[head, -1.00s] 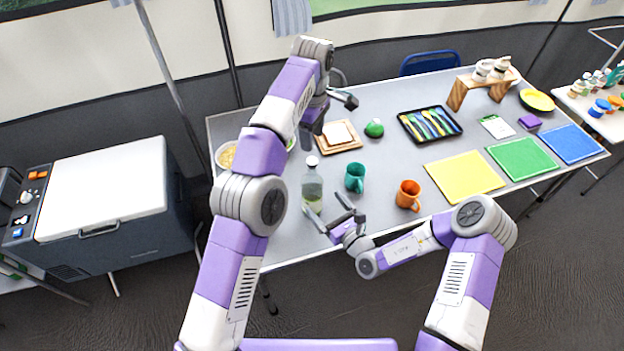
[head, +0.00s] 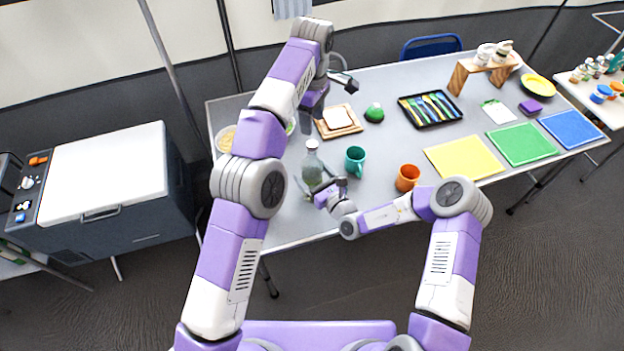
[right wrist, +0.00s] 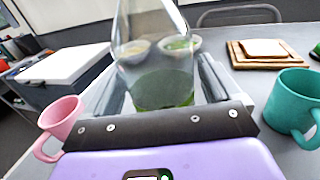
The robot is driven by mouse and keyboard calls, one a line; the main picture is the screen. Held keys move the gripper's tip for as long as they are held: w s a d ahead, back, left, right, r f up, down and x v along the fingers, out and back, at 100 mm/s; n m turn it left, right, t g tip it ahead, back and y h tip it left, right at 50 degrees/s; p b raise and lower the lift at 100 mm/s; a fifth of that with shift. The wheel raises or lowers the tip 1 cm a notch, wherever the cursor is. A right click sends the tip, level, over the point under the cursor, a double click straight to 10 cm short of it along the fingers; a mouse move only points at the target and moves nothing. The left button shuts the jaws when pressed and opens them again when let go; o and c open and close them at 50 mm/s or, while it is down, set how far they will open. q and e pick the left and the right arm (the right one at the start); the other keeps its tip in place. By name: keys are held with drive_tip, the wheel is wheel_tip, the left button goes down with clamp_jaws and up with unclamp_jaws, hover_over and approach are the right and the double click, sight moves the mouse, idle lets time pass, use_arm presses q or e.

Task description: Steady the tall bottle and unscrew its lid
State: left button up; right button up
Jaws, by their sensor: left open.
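The tall bottle (head: 312,172) stands upright on the table's left part. It is clear, with green contents low down and a pale lid (head: 312,144) on top. My right gripper (head: 322,186) is low at the bottle, with one finger on each side of it. In the right wrist view the bottle (right wrist: 160,60) stands between these spread fingers, and its lid is out of frame. I see no clear contact. My left gripper (head: 335,94) is open and empty, above and behind the bottle, apart from the lid.
A teal mug (head: 355,160) and an orange mug (head: 408,177) stand right of the bottle. A pink mug (right wrist: 62,118) shows in the right wrist view. A wooden board (head: 338,122) and a bowl (head: 226,140) are behind.

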sight(312, 143)
clamp_jaws()
use_arm(q)
drive_tip(key=m, duration=1)
drive_tip(key=shift+m, duration=0.4)
drive_tip(key=m, duration=0.3)
drive_tip(key=shift+m, duration=0.4)
drive_tip(key=m, duration=1.2)
drive_tip(key=shift+m, duration=0.4)
drive_tip(key=m, duration=0.5)
drive_tip(key=shift+m, duration=0.3)
drive_tip(key=m, duration=0.5)
drive_tip(key=shift+m, duration=0.3)
drive_tip(key=m, duration=1)
drive_tip(key=shift+m, duration=0.4)
drive_tip(key=shift+f, duration=4)
